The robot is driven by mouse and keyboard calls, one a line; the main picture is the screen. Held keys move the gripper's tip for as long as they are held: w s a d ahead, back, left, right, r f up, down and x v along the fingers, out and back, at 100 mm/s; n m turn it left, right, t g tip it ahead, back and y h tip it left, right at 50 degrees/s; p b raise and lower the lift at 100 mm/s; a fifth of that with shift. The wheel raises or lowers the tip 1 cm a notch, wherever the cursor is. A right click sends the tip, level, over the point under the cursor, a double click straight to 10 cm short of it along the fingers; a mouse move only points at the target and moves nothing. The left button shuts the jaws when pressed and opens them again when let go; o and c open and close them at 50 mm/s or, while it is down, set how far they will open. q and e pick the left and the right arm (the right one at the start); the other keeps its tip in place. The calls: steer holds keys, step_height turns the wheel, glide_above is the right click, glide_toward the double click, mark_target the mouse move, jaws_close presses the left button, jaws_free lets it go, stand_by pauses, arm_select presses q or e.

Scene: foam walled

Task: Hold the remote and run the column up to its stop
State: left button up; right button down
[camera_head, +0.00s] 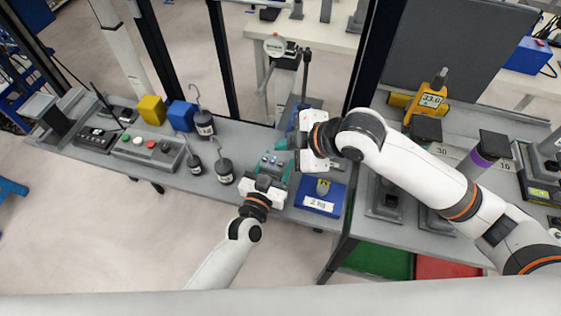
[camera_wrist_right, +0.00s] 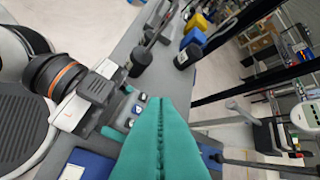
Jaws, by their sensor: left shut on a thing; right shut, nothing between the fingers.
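The remote (camera_head: 271,160) is a small grey box with several buttons at the front of the left bench. My left gripper (camera_head: 273,168) is shut on it with teal fingers. In the right wrist view the remote (camera_wrist_right: 137,108) shows beside the fingers of my left gripper (camera_wrist_right: 118,115). My right gripper (camera_head: 281,145) is shut and empty, its teal fingertips close to the remote's far end; I cannot tell whether they touch. A stand with a dark column (camera_head: 305,75) rises behind my right gripper. My right wrist hides part of its lower end.
A blue plate labelled 2 kg (camera_head: 320,198) lies right of the remote. Hooked dark weights (camera_head: 224,170), a button box (camera_head: 150,150), and yellow (camera_head: 152,110) and blue (camera_head: 182,115) blocks stand left. A yellow meter (camera_head: 430,100) stands on the right bench.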

mark_target(280, 164)
steer(key=shift+f, duration=2.25)
steer(key=shift+f, duration=0.15)
steer(key=shift+f, duration=0.25)
